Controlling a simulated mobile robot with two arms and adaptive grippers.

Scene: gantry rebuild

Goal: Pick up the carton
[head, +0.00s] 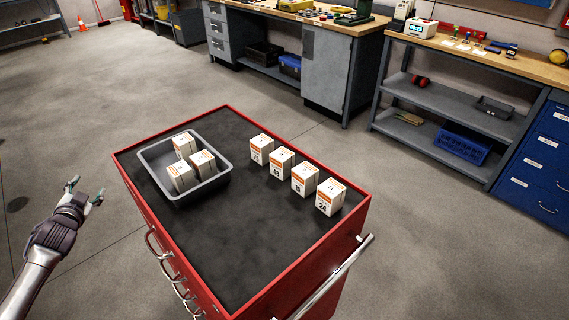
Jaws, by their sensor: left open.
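Several white and orange cartons stand on a red tool cart with a dark top (215,245). Some form a row toward the cart's right side: a carton at the row's far end (261,150), a second (281,163), a third (304,180) and one at the near end (330,198). Three more cartons (181,178) stand in a grey tray (208,192) on the cart's left part. My left gripper (86,190) is open and empty, off the cart's left side, apart from every carton. My right gripper is not in view.
The cart's near top is bare. A push handle (335,277) sticks out at its right and drawer handles (165,270) along its left. Workbenches (300,55) and shelves (450,105) stand behind, with open floor (110,90) between. A blue crate (462,144) sits on a low shelf.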

